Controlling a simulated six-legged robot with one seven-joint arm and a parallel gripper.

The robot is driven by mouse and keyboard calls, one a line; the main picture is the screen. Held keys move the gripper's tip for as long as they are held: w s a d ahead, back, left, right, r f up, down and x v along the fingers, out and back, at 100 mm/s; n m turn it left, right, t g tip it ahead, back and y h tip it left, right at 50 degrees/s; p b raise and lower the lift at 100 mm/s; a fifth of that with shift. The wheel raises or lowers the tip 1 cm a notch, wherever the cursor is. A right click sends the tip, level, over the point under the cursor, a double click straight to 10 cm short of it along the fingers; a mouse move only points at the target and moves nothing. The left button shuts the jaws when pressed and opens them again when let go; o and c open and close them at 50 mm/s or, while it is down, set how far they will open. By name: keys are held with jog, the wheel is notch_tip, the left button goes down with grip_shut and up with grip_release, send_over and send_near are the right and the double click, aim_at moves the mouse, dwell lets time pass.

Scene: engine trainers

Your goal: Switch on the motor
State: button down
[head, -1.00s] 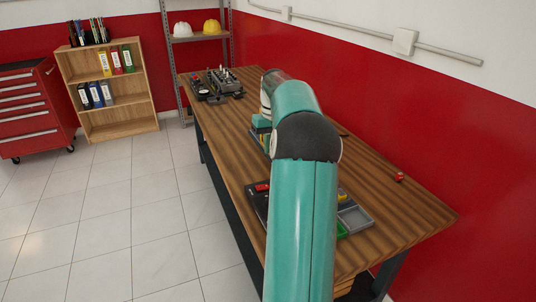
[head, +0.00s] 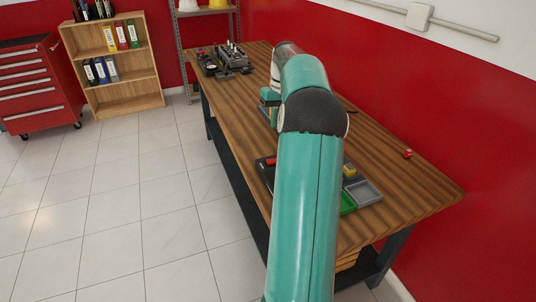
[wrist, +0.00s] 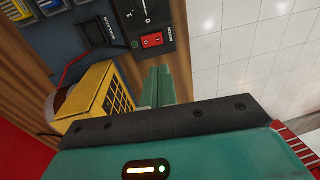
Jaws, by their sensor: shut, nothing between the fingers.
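A red rocker switch (wrist: 152,40) is set in a black panel (wrist: 160,15) in the wrist view, beside a label that seems to read MOTOR. A small green light or button (wrist: 135,44) is next to it, and a dial (wrist: 140,8) is above. My gripper (wrist: 158,72) is shut and empty, with its fingertips just below the switch in the picture. I cannot tell whether they touch the panel.
A yellow device (wrist: 95,100) with dark slots is left of my fingers, near a red cable (wrist: 73,62). The wooden table (head: 385,145) holds a grey tray (head: 364,192), a small red object (head: 407,154) and an engine unit (head: 230,55). Tiled floor (head: 165,215) is free at left.

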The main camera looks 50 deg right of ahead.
aim_at(270, 161)
jog(key=f, duration=0.4)
jog(key=a+f, duration=0.1)
jog(key=f, duration=0.4)
jog(key=w+f, duration=0.1)
jog(key=f, duration=0.3)
jog(key=shift+a+f, duration=0.2)
jog(key=shift+f, duration=0.2)
jog(key=shift+a+f, duration=0.1)
jog(key=shift+a+f+h, duration=0.1)
jog(key=shift+f+h, duration=0.05)
jog(key=shift+h, duration=0.15)
jog(key=shift+d, duration=0.2)
jog(key=shift+s+d+r, duration=0.2)
jog(key=shift+s+d, duration=0.2)
jog(key=shift+d, duration=0.2)
jog(key=shift+r, duration=0.1)
